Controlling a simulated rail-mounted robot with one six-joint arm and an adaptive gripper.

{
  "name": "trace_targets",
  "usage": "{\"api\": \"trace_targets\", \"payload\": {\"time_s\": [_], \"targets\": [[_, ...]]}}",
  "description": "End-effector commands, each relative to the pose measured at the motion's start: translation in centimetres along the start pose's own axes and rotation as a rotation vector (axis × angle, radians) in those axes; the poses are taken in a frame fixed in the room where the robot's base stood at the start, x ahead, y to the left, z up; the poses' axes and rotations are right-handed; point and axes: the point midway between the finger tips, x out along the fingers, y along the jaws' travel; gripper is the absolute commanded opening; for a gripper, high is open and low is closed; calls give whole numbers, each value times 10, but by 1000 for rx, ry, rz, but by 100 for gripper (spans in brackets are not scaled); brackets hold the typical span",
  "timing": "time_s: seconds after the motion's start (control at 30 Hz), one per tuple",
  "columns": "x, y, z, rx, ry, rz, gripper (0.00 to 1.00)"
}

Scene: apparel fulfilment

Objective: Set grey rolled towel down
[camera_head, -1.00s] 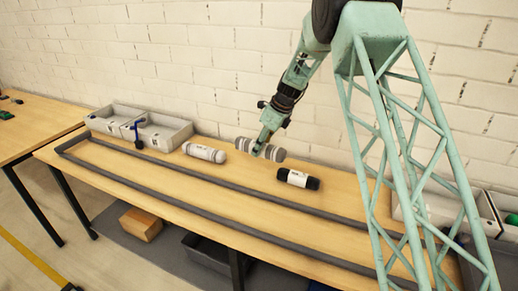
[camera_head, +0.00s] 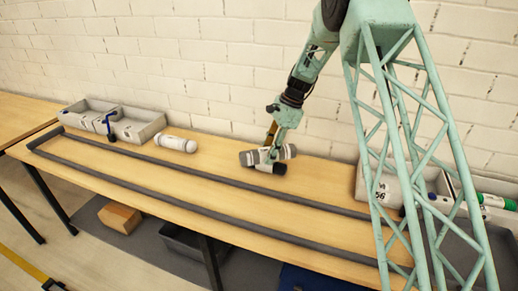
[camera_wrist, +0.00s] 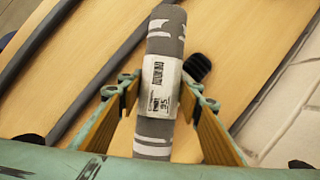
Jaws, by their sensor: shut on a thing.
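The grey rolled towel (camera_wrist: 166,45) has white bands and a white printed label. It lies lengthwise between the fingers of my gripper (camera_wrist: 162,90) in the wrist view. In the head view my gripper (camera_head: 268,155) is shut on the towel (camera_head: 289,151) low over the table, partly hiding it; I cannot tell whether it touches the surface. A black rolled towel (camera_head: 279,169) with a white label is just in front of it, mostly hidden. Its dark end (camera_wrist: 197,67) shows beside and beyond the grey towel in the wrist view.
A white roll (camera_head: 176,144) lies on the table (camera_head: 215,170) to the left. Grey bins (camera_head: 138,128) stand at the far left, and another bin with a white roll (camera_head: 384,188) stands at the right. Dark rails (camera_head: 200,206) run along the table. The middle left is clear.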

Motion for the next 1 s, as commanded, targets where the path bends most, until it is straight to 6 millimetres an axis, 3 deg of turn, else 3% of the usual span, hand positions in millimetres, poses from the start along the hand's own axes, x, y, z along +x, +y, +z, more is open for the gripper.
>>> {"api": "trace_targets", "payload": {"time_s": [1.0], "targets": [[-28,170,-118,-1032,-19,404,21]]}}
